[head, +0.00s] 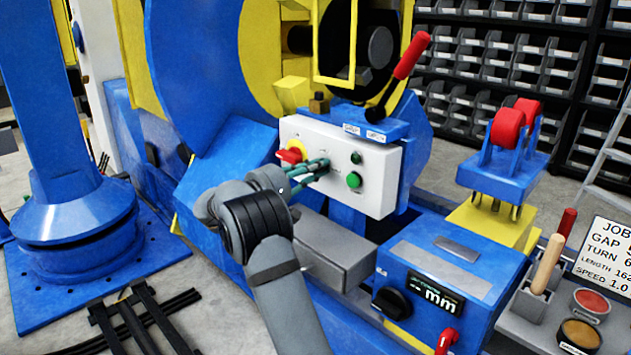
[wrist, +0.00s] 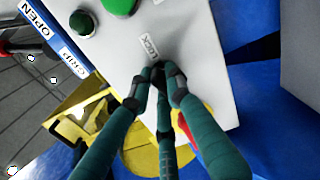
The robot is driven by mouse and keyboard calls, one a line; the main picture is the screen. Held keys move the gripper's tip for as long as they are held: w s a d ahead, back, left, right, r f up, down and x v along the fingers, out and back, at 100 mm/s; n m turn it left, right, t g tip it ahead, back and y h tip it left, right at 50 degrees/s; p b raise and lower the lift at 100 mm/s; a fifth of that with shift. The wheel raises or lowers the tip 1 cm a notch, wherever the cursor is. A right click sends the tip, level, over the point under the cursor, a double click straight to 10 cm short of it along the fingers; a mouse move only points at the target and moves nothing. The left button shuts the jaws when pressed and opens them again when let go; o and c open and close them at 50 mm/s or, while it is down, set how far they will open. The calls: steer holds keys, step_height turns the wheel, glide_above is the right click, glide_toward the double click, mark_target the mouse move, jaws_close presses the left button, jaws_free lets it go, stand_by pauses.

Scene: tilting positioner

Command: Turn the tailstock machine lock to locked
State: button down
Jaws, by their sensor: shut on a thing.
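The white control panel (head: 376,187) faces me below the blue tailstock top. My gripper (head: 322,165) has its green fingers against the middle of this panel. In the wrist view the fingertips (wrist: 160,72) are drawn together around a small dark part just below a label (wrist: 149,46) that seems to read LOCK. I take this part to be the machine lock; the fingers hide most of it, so I cannot tell which way it is turned.
A red and yellow rotary switch (head: 292,152) sits close left of my fingers. Green buttons (head: 354,180) are on the right of the panel. A red-handled lever (head: 412,56) rises above it. A grey box (head: 334,250) lies below my gripper.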

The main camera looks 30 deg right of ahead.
steer(key=shift+s+f+m+b, duration=0.1)
steer(key=shift+f+m+b, duration=0.1)
steer(key=shift+m+b, duration=1.15)
steer(key=shift+r+m, duration=0.1)
steer(key=shift+m, duration=0.15)
steer(key=c, duration=1.6)
jaws_free()
steer(key=shift+c, duration=0.2)
steer(key=v, duration=1.2)
steer(key=shift+r, duration=0.1)
